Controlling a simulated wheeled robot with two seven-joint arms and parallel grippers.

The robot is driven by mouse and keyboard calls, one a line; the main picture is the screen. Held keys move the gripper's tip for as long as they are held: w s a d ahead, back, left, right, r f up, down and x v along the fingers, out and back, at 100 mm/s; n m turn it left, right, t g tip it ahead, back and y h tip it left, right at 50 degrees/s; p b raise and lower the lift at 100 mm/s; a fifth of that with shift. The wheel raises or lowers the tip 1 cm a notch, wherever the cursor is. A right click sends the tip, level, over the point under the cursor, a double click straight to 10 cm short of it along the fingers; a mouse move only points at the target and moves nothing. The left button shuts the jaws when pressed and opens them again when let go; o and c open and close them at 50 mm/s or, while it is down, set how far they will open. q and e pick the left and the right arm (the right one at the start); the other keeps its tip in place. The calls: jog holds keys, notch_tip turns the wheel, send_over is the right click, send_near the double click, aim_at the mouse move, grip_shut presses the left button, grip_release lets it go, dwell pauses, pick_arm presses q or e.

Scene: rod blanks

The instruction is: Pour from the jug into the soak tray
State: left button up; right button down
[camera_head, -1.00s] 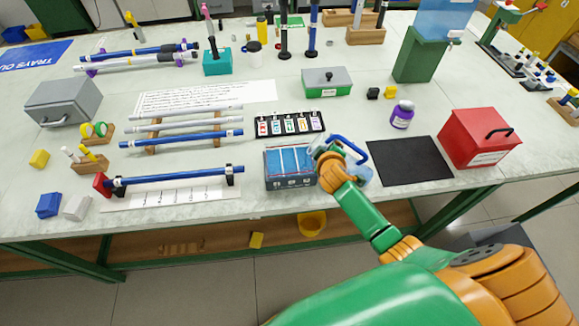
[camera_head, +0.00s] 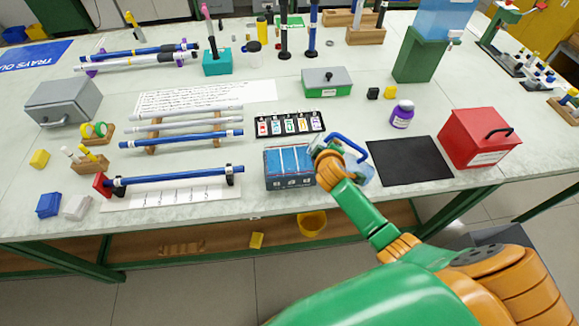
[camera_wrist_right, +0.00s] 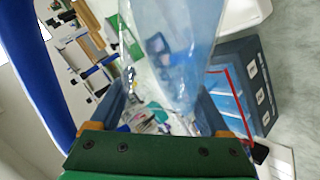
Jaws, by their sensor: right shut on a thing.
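The clear, pale-blue jug (camera_head: 361,172) with a blue handle (camera_head: 347,143) is at my right gripper (camera_head: 327,150), over the front of the bench just right of the soak tray. In the right wrist view the see-through jug (camera_wrist_right: 178,45) fills the space between the two fingers of the gripper (camera_wrist_right: 160,108), which is shut on it. The soak tray (camera_head: 290,184) is a dark grey-blue box with blue strips inside. It also shows in the right wrist view (camera_wrist_right: 262,95), right of the jug. I cannot tell any liquid stream. My left gripper is not in view.
A black mat (camera_head: 410,161) lies right of the jug, with a red box (camera_head: 480,138) beyond it. A purple-labelled bottle (camera_head: 402,115) stands behind the mat. A strip of labelled colour cards (camera_head: 290,124) lies behind the tray. A blue rod on a stand (camera_head: 172,179) is left.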

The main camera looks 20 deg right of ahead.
jog(key=shift+r, duration=0.2)
dwell(0.4)
dwell(0.6)
jog(key=shift+w+r+n+g+h, duration=0.1)
jog(key=shift+n+g+h, duration=0.2)
jog(key=shift+n+g, duration=0.1)
jog(key=shift+r, duration=0.1)
dwell(0.4)
dwell(0.8)
